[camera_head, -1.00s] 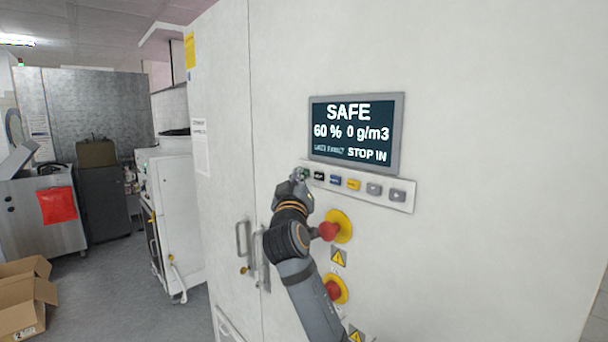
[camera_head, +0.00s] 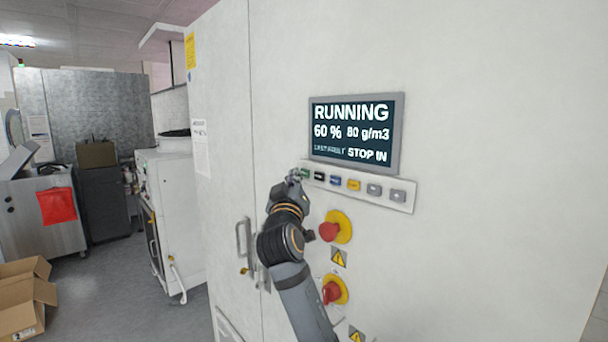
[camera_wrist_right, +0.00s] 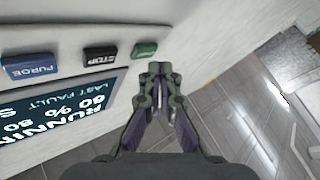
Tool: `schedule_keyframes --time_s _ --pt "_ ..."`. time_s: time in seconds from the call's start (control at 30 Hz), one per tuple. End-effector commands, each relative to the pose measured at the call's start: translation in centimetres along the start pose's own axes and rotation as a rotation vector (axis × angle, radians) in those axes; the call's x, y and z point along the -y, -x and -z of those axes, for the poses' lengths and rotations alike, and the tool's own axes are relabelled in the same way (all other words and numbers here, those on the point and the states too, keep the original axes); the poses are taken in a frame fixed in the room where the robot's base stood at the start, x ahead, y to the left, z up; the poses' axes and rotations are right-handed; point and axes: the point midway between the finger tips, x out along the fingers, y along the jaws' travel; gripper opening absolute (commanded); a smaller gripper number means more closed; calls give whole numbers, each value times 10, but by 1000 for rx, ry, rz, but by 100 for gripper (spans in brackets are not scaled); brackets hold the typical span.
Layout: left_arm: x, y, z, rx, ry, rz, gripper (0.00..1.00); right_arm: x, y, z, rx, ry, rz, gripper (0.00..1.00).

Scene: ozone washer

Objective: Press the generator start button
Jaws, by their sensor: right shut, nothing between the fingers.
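The generator start button looks to be the green button (camera_head: 305,173) at the left end of the button strip; it also shows in the right wrist view (camera_wrist_right: 145,49), its label too small to read. My right gripper (camera_head: 294,176) is shut and empty, with its tips just beside the green button. In the right wrist view the shut fingertips (camera_wrist_right: 160,68) are just below and right of that button; I cannot tell whether they touch it. The display (camera_head: 352,132) reads RUNNING, 60 % and 80 g/m3. My left gripper is not in view.
Other buttons sit along the strip, including a black STOP (camera_wrist_right: 101,54) and a blue PURGE (camera_wrist_right: 32,67). Two red emergency knobs, the upper one (camera_head: 329,231) and the lower one (camera_head: 331,292), stick out close to my right arm. Door handles (camera_head: 244,240) are on the left.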

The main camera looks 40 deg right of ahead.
Motion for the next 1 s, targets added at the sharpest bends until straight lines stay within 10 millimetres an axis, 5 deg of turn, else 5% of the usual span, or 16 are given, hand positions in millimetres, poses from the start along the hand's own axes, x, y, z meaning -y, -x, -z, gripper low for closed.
schedule_keyframes --time_s 1.0 --pt "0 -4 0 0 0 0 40 25 35 26 -1 1 0 0"
